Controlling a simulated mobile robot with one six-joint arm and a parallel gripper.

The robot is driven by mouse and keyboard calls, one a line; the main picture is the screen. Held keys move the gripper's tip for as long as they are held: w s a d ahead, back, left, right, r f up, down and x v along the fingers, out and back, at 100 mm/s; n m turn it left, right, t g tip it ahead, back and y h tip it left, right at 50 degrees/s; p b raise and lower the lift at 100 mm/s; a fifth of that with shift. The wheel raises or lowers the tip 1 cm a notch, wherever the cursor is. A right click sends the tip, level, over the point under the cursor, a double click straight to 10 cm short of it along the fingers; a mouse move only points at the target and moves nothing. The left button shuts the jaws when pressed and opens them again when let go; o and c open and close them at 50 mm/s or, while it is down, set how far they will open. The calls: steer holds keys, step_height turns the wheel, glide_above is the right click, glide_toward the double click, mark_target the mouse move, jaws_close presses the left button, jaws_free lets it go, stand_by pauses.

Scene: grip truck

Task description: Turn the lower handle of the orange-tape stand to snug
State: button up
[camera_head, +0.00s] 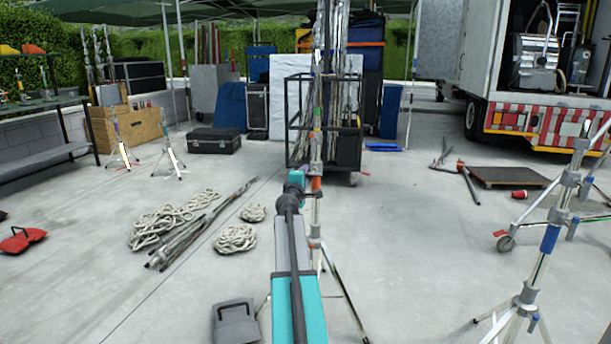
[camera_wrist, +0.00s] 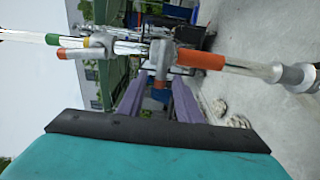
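The orange-tape stand is upright just beyond my arm in the head view, with its orange band (camera_head: 316,184) right beside my gripper (camera_head: 298,178). In the wrist view the stand lies sideways across the upper part, with the orange tape (camera_wrist: 201,60) right of a grey collar. The lower handle (camera_wrist: 161,72) points from that collar toward my gripper (camera_wrist: 157,88). The two purple-grey fingers are apart, one on each side of the handle's end. I cannot tell whether they touch it. A higher collar with an orange-tipped handle (camera_wrist: 72,53) and a green band shows at left.
Coiled ropes (camera_head: 236,239) and metal poles (camera_head: 200,227) lie on the floor at left. A wheeled cart (camera_head: 348,150) of poles stands behind the stand. Floor between is clear.

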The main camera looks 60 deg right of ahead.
steer(key=p+v, duration=0.1)
steer(key=v, duration=1)
steer(key=shift+a, duration=0.35)
steer(key=shift+s, duration=0.1)
stand_by(0.4)
